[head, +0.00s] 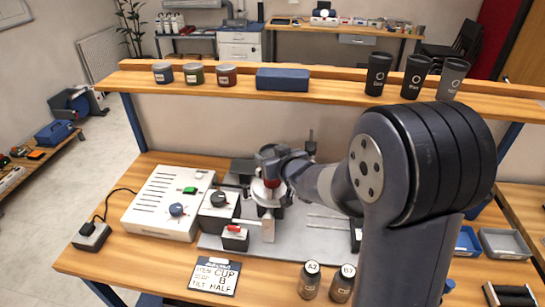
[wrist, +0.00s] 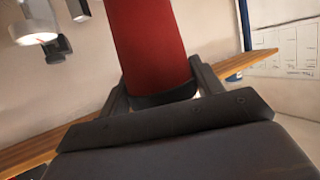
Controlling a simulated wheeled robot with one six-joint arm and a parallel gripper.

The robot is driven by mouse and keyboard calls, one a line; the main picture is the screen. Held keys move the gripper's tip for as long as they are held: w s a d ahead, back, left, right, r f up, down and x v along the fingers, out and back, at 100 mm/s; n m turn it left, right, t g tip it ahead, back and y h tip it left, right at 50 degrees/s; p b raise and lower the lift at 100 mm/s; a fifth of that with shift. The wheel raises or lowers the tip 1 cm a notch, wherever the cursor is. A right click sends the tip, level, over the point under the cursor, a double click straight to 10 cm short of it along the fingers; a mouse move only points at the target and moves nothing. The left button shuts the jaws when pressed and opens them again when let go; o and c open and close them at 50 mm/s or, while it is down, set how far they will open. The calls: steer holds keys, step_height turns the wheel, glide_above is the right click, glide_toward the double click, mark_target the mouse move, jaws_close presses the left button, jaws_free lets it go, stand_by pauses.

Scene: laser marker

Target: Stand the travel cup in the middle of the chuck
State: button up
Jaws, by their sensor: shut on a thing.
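The travel cup (wrist: 150,45) is red with a dark band at the near end. In the wrist view it stands between the two fingers of my gripper (wrist: 160,84), which is shut on it. My wrist hides part of this spot, and I cannot tell whether the cup touches the chuck.
A white control box (head: 168,203) and small black boxes stand left of the chuck. A card (head: 215,276) reading "CUP B TILT HALF" and two dark bottles (head: 309,280) are in front. Three dark cups (head: 416,76) stand on the shelf.

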steer(key=shift+f, duration=0.15)
steer(key=o, duration=0.7)
steer(key=shift+r, duration=0.25)
steer(key=p+v, duration=0.1)
steer(key=v, duration=1.1)
steer(key=shift+f, duration=0.1)
